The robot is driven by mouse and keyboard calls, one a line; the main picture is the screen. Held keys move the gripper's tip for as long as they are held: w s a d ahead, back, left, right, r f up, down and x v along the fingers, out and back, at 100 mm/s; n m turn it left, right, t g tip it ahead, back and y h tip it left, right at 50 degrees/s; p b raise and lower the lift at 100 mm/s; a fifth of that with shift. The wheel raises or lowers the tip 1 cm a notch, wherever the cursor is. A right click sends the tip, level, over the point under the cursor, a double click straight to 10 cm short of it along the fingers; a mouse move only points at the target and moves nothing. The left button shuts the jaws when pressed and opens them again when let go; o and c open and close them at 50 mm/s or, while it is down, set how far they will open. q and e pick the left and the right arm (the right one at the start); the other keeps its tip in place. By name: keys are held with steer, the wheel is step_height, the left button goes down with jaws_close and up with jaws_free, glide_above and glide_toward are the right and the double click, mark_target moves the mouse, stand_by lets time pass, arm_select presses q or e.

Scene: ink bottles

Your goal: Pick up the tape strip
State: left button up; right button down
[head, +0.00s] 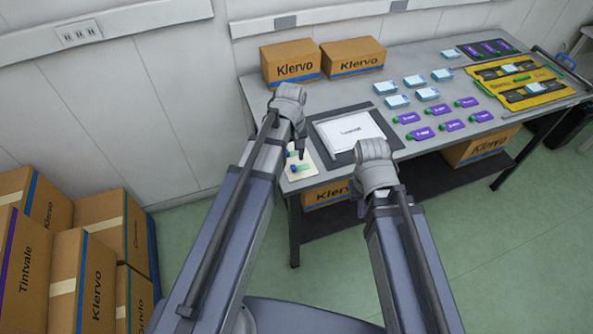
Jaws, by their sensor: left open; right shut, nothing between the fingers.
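A small cream card (290,174) lies at the near left corner of the grey table, with small green and blue pieces (294,168) on it. Which of these is the tape strip is too small to tell. My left gripper (301,153) points down over the card, its dark fingers open. Whether they touch anything is not clear, and my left arm covers part of the card. My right arm ends in front of the table's front edge, and its fingers are hidden behind its own links.
A white box (349,131) lies on a dark mat right of the card. Purple labelled items (453,125), pale blue boxes (397,102) and a yellow case (515,97) stand further right. Klervo cartons stand at the table's back (291,63) and on the floor at left (83,275).

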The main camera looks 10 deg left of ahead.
mark_target(294, 168)
arm_select(q)
steer(key=shift+w+d+f+b, duration=0.1)
steer(key=shift+d+f+b, duration=0.05)
steer(key=shift+f+b, duration=1.2)
steer(key=shift+d+f+b, duration=0.1)
steer(key=shift+f+b, duration=1.15)
steer(key=shift+b, duration=0.05)
steer(key=shift+r, duration=0.1)
jaws_close()
